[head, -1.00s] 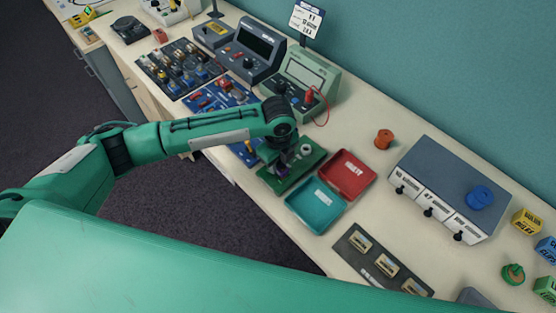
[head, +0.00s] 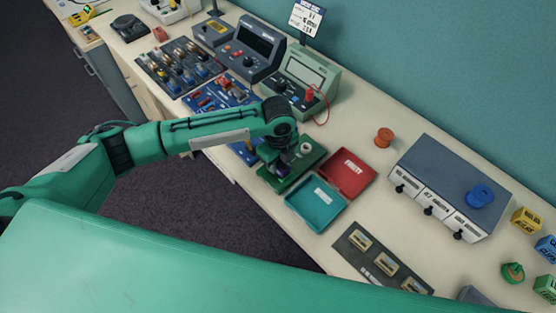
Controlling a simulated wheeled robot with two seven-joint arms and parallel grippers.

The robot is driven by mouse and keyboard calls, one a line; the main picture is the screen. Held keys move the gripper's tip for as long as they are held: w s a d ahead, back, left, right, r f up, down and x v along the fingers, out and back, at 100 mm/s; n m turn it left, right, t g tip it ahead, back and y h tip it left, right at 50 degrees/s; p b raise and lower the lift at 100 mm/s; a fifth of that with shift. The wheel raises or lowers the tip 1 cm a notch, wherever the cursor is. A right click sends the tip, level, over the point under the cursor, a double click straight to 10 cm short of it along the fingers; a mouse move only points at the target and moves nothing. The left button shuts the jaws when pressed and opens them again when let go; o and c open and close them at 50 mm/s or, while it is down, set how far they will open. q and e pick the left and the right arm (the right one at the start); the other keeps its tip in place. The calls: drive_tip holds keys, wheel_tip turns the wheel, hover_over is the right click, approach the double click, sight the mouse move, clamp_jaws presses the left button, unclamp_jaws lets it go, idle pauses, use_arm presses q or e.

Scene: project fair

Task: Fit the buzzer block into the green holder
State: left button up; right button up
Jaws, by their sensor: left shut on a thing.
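The green holder (head: 316,160) is a flat green board on the bench, left of the red and teal trays. A pale ring-shaped part (head: 306,148) shows on it. My left gripper (head: 278,168) points down over the left part of the holder. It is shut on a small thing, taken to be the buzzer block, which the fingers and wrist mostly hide. I cannot tell whether that block touches the holder or how it sits in it. My right gripper is not in view.
A red tray (head: 352,170) and a teal tray (head: 308,212) lie right beside the holder. A blue mat with parts (head: 212,98) and a green meter (head: 298,82) stand behind. A grey box (head: 430,170) stands to the right. Bare bench lies between trays and box.

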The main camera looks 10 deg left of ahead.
use_arm(q)
drive_tip(key=shift+f, duration=0.45)
idle(0.3)
drive_tip(key=o, duration=1.5)
drive_tip(key=shift+o, duration=0.2)
drive_tip(key=shift+r, duration=0.1)
drive_tip(key=shift+r+p, duration=3.95)
drive_tip(key=shift+p, duration=0.05)
drive_tip(key=shift+s+f, duration=0.1)
